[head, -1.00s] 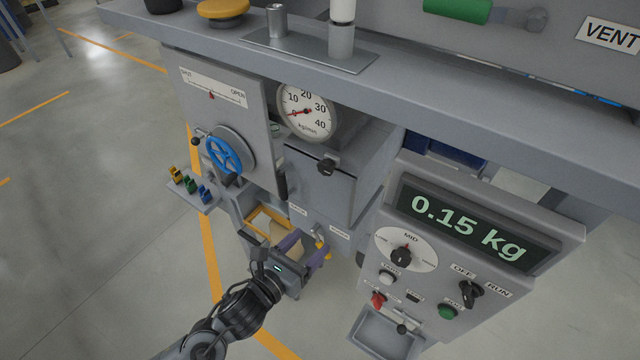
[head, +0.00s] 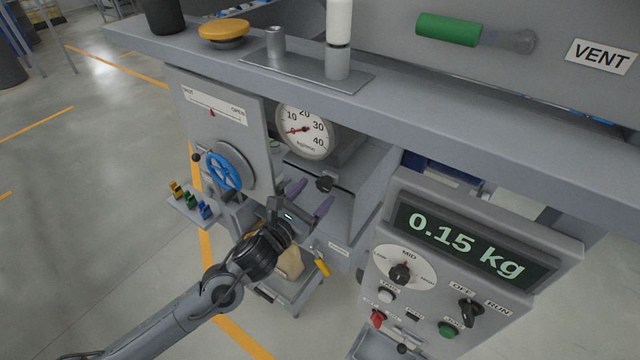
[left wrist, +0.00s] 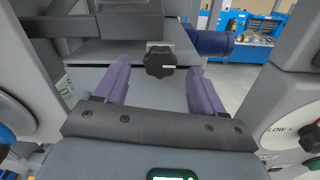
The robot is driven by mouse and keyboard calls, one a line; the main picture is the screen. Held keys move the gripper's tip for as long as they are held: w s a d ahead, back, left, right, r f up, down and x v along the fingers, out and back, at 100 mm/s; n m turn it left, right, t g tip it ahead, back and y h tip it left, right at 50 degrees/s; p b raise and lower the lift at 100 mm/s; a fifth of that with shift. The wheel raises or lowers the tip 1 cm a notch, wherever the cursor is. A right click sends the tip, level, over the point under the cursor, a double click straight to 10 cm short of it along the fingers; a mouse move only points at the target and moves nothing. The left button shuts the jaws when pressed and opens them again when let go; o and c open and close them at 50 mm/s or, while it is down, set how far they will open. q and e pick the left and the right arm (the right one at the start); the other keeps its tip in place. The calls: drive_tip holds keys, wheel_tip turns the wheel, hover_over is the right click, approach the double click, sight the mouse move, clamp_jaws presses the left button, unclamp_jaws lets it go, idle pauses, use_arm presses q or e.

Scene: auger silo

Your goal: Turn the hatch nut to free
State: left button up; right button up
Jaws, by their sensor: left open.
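The hatch nut looks to be the black lobed knob (head: 325,184) on the front of the grey box below the dial gauge. It also shows in the left wrist view (left wrist: 160,61), centred in the gap between my fingers, with a pale mark on its face. My left gripper (head: 310,196) is open, its two purple fingers pointing at the knob. In the left wrist view the fingertips (left wrist: 158,70) lie either side of the knob, which seems a little beyond them. I cannot tell the exact gap. My right gripper is not in view.
A blue handwheel (head: 224,172) and a shelf with coloured clips (head: 190,200) are to the left. The dial gauge (head: 305,131) is above. A control panel reading 0.15 kg (head: 467,236) stands to the right. The grey ledge (head: 400,100) overhangs above.

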sight(322, 187)
use_arm(q)
drive_tip(key=shift+p+x, duration=0.3)
drive_tip(key=shift+x, duration=1.25)
drive_tip(key=c, duration=1.1)
drive_tip(key=shift+o, duration=0.2)
